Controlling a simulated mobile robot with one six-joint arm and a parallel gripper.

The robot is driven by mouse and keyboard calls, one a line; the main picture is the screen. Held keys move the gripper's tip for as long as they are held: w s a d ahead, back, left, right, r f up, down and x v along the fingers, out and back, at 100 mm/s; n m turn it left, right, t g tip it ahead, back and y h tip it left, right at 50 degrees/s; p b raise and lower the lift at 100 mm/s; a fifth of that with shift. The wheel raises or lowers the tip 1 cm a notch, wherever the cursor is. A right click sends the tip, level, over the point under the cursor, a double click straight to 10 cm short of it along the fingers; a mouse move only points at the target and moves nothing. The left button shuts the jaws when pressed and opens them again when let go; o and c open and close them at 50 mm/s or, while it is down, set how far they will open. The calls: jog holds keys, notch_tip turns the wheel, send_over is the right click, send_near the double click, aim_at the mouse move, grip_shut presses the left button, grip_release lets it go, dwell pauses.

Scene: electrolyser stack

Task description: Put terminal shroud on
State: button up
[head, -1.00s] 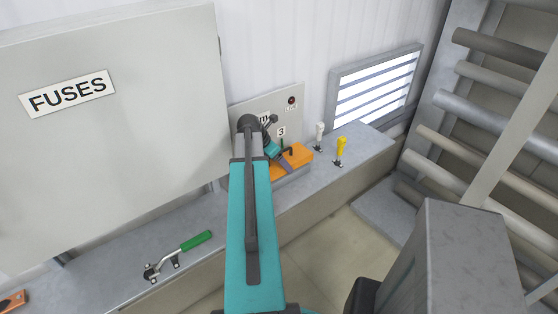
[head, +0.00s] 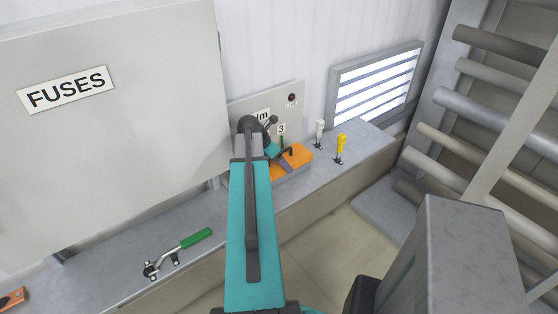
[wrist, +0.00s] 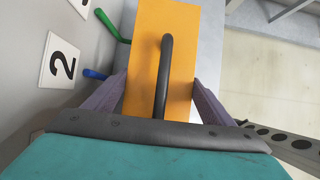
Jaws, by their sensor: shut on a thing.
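The terminal shroud is an orange block (head: 299,155) with a black bar handle on it. It is at the back bench, in front of the grey numbered panel (head: 241,112). It fills the upper middle of the wrist view (wrist: 183,30). My gripper (wrist: 159,82) is shut on the shroud, one purple-grey finger on each side. In the head view my gripper (head: 280,166) is partly hidden behind my arm. Beside the shroud in the wrist view are a green post (wrist: 112,25) and a blue post (wrist: 94,74) on the panel. The shroud's underside is hidden.
White (head: 320,132) and yellow (head: 341,147) handled items stand on the bench to the right. A green-handled lever tool (head: 195,240) lies on the bench at left. The FUSES cabinet (head: 140,120) hangs close on the left; a pipe rack (head: 500,90) is at right.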

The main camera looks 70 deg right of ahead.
jog(key=shift+f, duration=0.85)
dwell(0.3)
jog(key=o, duration=1.2)
jog(key=shift+o, duration=0.2)
jog(key=shift+r+p, duration=0.45)
jog(key=shift+r, duration=1.6)
jog(key=shift+f+b, duration=0.3)
jog(key=shift+b, duration=0.65)
